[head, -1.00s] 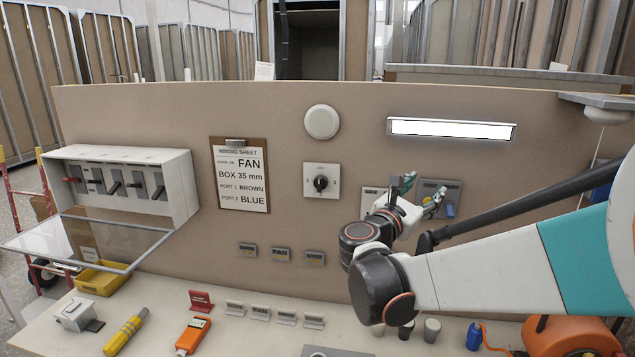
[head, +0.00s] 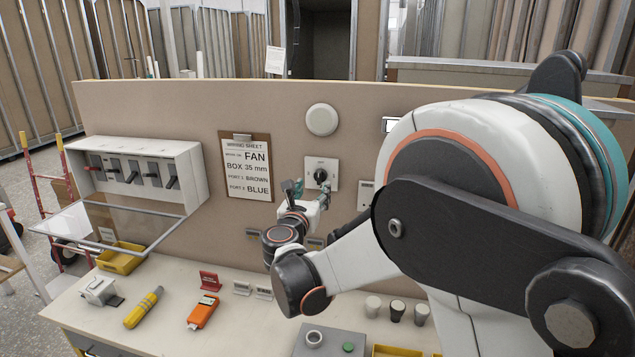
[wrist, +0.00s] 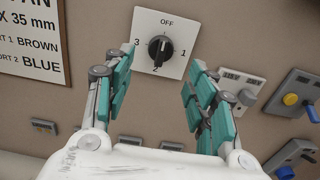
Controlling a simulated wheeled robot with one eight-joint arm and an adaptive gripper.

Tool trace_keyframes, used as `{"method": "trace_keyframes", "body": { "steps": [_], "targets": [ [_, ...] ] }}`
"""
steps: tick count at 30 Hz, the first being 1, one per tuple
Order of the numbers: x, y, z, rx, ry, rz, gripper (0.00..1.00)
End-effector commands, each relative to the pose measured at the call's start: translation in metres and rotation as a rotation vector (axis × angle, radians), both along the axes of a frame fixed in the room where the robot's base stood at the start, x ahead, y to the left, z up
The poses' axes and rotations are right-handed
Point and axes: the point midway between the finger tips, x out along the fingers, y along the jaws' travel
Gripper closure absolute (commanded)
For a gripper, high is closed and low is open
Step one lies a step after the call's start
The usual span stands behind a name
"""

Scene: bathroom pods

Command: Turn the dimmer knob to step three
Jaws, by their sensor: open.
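The dimmer knob (head: 321,175) is a black knob on a square white plate on the upright tan panel. In the wrist view the knob (wrist: 160,48) is ringed by OFF at the top, 1 at right, 2 at the bottom and 3 at left. Its grip bar stands roughly vertical; I cannot tell for sure which mark it points at. My gripper (head: 309,194) is open and empty, just below and in front of the plate. In the wrist view its teal fingers (wrist: 157,75) spread to either side below the knob, apart from it.
A wiring sheet (head: 246,165) hangs left of the knob. A breaker box (head: 140,160) with a lowered clear cover is further left. Grey plates with yellow and blue controls (wrist: 290,100) are at right. Tools and small parts lie on the bench (head: 170,310) below.

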Motion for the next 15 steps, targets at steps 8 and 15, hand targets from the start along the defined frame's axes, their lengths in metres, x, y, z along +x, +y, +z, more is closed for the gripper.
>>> {"method": "trace_keyframes", "body": {
  "steps": [8,15],
  "targets": [
    [0.048,-0.013,0.000,0.000,0.000,-0.002,0.48],
    [0.067,-0.016,0.000,0.001,0.000,0.000,0.48]
  ]
}}
